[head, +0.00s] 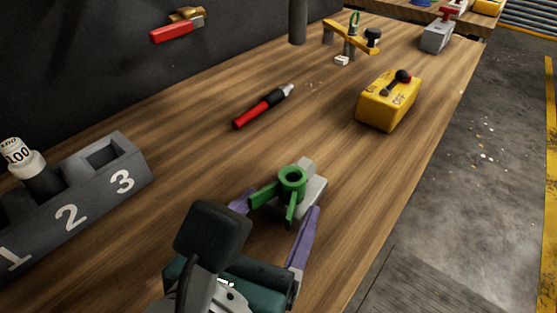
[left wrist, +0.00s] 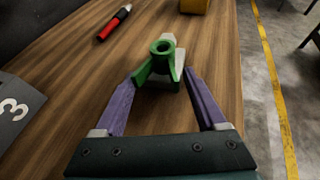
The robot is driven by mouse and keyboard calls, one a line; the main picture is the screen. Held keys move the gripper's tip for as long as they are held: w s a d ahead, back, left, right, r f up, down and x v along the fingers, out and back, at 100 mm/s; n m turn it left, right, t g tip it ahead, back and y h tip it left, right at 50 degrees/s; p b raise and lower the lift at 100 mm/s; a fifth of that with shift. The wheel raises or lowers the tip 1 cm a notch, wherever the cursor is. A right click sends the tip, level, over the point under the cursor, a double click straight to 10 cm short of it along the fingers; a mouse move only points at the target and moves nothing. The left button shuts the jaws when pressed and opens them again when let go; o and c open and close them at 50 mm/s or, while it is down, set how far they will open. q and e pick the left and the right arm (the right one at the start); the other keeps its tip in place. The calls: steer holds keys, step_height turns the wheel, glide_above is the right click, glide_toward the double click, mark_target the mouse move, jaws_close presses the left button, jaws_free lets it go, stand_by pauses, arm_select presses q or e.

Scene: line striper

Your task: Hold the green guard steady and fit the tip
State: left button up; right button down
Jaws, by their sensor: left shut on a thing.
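The green guard (head: 292,181) is a ring with fins. It sits on a light grey block (head: 313,186) on the wooden bench, and it also shows in the left wrist view (left wrist: 162,48). My left gripper (head: 279,205) has its purple fingers on either side of the guard and is shut on it. In the left wrist view the fingertips (left wrist: 160,77) reach the guard's fins. I cannot tell which thing is the tip. My right gripper is not in view.
A grey numbered rack (head: 125,178) at left holds a white-capped item labelled 100 (head: 20,155). A red-and-black tool (head: 262,106) lies mid-bench. A yellow switch box (head: 390,100) stands at right, and a yellow stand (head: 350,37) farther back. The bench around the guard is clear.

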mark_target(299, 41)
arm_select(q)
jaws_close()
stand_by(0.4)
